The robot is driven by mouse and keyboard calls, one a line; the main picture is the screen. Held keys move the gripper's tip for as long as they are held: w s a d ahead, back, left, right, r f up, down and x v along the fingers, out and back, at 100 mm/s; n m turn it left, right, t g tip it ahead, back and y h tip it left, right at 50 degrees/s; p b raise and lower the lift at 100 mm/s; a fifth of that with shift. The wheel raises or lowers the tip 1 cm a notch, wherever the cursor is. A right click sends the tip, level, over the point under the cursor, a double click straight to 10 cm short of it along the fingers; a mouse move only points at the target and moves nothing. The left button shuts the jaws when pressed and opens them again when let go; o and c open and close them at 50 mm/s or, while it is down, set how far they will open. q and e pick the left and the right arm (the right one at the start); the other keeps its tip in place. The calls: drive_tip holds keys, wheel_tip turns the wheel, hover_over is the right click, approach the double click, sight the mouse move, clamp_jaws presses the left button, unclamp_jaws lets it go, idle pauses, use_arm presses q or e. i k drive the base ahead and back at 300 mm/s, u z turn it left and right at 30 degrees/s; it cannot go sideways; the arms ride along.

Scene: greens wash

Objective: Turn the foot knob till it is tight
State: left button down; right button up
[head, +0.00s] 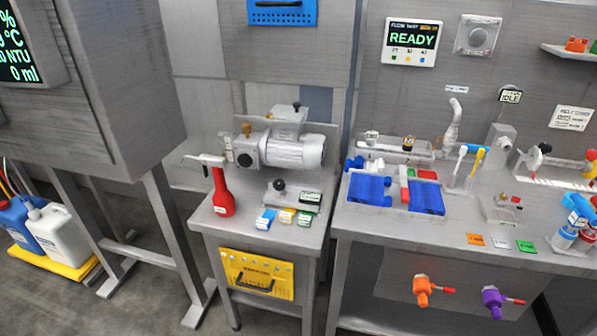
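No knob in view is marked as the foot knob. A black knob (279,185) stands on a low grey plate at the front of the small steel table (222,223). Whether any of these is tight or loose cannot be seen. Neither of my grippers shows in the head view.
A red bottle (222,194) and several small coloured boxes (265,219) stand near the black knob. A yellow panel (257,275) hangs on the table front. The right bench (400,228) holds blue trays (369,189).

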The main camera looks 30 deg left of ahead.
sight(279, 185)
drive_tip(key=u, duration=0.75)
drive_tip(key=k, duration=0.3)
drive_tip(key=u, duration=0.75)
drive_tip(key=i, duration=0.55)
drive_tip(key=z, duration=0.3)
